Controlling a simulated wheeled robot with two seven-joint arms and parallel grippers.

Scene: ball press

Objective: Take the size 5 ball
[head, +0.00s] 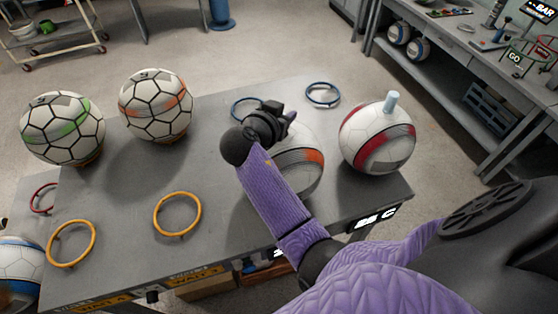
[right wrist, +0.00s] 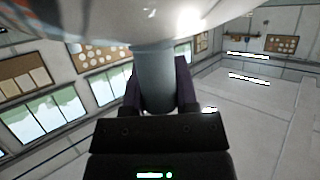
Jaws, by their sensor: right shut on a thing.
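My right gripper (head: 284,118) is shut on a grey-blue peg (right wrist: 155,75) at the white ball with orange and grey panels (head: 298,160). That ball's pale surface also fills the top of the right wrist view (right wrist: 150,15). My gripper and forearm hide part of the ball. A white ball with red and grey panels (head: 377,137) and an upright light-blue peg (head: 391,102) is to its right. Two black-lined balls, one green-marked (head: 62,130) and one orange-marked (head: 156,105), stand at the left. I cannot read a size on any ball. My left gripper is out of view.
The grey table (head: 230,225) has two yellow rings (head: 177,235) near its front and blue rings (head: 322,106) at its back. A red ring (head: 35,198) and a blue-white ball (head: 18,270) are at far left. A workbench (head: 460,90) stands at right.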

